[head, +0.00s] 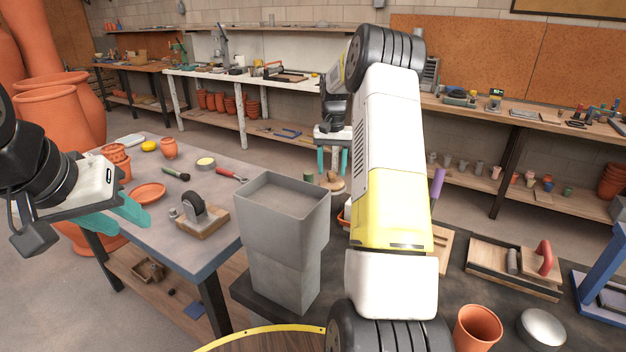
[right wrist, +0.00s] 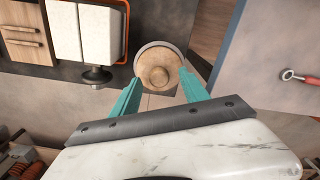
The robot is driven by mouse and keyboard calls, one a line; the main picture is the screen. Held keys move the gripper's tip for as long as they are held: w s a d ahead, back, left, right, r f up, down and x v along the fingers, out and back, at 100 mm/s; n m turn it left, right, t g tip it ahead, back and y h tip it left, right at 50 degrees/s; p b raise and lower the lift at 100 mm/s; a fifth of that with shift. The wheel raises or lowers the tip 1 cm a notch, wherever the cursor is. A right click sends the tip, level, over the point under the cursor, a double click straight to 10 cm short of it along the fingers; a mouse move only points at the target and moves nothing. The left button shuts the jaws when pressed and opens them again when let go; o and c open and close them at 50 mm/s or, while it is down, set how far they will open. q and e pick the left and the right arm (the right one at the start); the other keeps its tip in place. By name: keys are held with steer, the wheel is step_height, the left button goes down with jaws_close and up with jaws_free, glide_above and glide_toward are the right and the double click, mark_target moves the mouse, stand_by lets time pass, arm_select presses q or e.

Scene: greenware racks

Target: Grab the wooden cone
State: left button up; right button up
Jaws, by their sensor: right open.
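A round, light wooden piece with a raised middle, which looks like the wooden cone (right wrist: 158,70), shows from above in the right wrist view. In the head view it is a small tan shape (head: 333,183) just below my right gripper (head: 332,162). My right gripper is open, its teal fingers pointing down. In the right wrist view, its fingertips (right wrist: 161,88) lie on either side of the wooden piece's near edge, with nothing gripped. My left gripper (head: 135,225) is over the left edge of the grey table; its finger gap is unclear.
A tall grey block-shaped container (head: 285,205) stands left of my right arm. The grey table (head: 200,245) holds terracotta pots, a saucer (head: 148,193) and a wheeled tool (head: 195,212).

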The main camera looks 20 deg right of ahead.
mark_target(332, 183)
step_height(332, 183, down, 2)
steer(key=shift+f, duration=0.2)
jaws_close()
steer(key=shift+r, duration=0.1)
